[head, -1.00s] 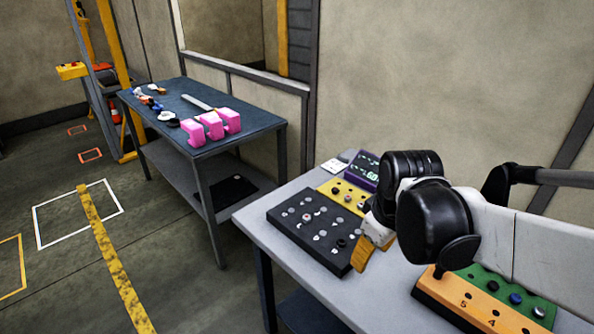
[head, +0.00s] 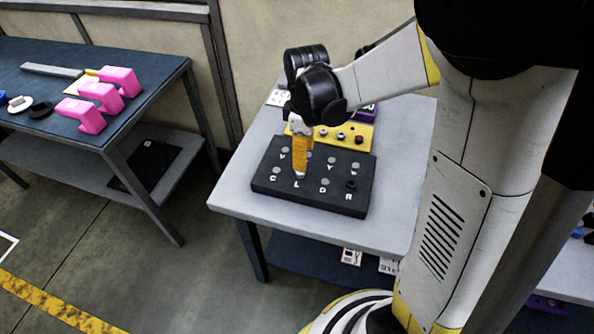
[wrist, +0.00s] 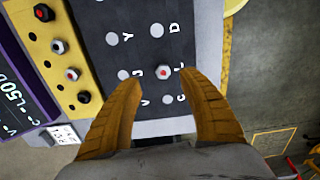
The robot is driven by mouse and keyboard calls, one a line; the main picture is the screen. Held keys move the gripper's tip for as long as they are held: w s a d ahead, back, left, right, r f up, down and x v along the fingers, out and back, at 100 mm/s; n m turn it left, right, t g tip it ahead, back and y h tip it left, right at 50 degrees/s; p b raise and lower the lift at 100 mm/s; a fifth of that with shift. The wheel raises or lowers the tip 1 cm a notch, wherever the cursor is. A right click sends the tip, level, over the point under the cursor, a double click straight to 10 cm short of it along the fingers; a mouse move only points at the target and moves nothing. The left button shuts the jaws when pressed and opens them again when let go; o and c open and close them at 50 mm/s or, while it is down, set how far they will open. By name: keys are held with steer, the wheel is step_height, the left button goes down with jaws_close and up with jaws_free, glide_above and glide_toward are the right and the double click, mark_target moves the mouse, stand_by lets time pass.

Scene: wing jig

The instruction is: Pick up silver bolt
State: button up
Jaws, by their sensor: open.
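A silver bolt (wrist: 162,72) with a red centre stands in the black lettered board (wrist: 148,52), beside the letter L. My gripper (wrist: 162,80) is open, its two yellow fingers on either side of the bolt in the wrist view, with gaps between the fingers and the bolt. In the head view my gripper (head: 300,172) points down over the front row of the black board (head: 325,199), near the letter L. The fingers mostly hide the bolt there. I cannot tell how far the fingertips are above the board.
A yellow block (wrist: 48,62) with several silver and dark bolts lies behind the board. A black bolt (head: 352,185) stands near the letter R. A purple display box (wrist: 22,80) is close by. A blue table (head: 150,92) with pink blocks (head: 82,115) stands to the left.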

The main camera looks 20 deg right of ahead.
mark_target(301, 176)
steer(key=f+b, duration=0.1)
steer(key=f, duration=0.1)
steer(key=f+b, duration=0.1)
steer(key=f, duration=0.1)
steer(key=a+f, duration=0.1)
steer(key=f, duration=0.1)
steer(key=shift+f+b, duration=0.4)
steer(key=shift+r, duration=0.1)
jaws_close()
